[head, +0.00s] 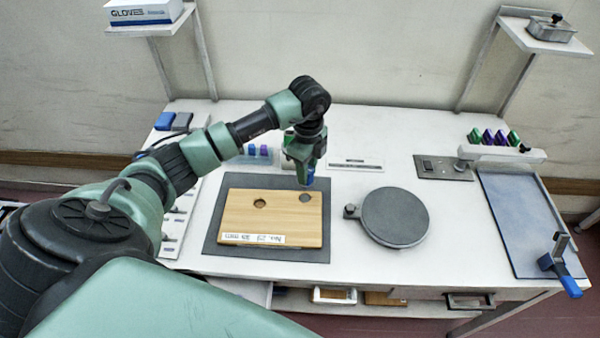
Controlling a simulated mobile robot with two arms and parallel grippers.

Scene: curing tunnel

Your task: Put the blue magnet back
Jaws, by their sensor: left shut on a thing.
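My left gripper (305,178) points down over the back right part of a wooden board (270,222). It is shut on a small blue piece (311,180), which looks like the blue magnet and is mostly hidden by the fingers. The board lies on a dark grey mat (215,235) and has a round hole at its left and a grey round spot (305,198) just below the gripper. I cannot tell whether the blue piece touches the board. My right gripper is out of view.
Small blue and purple pieces (257,150) stand behind the board. A round grey plate (394,217) is to its right. Farther right are a blue-grey tray (530,225), a white rack (500,152) with green and purple pieces, and a blue-handled clamp (560,265).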

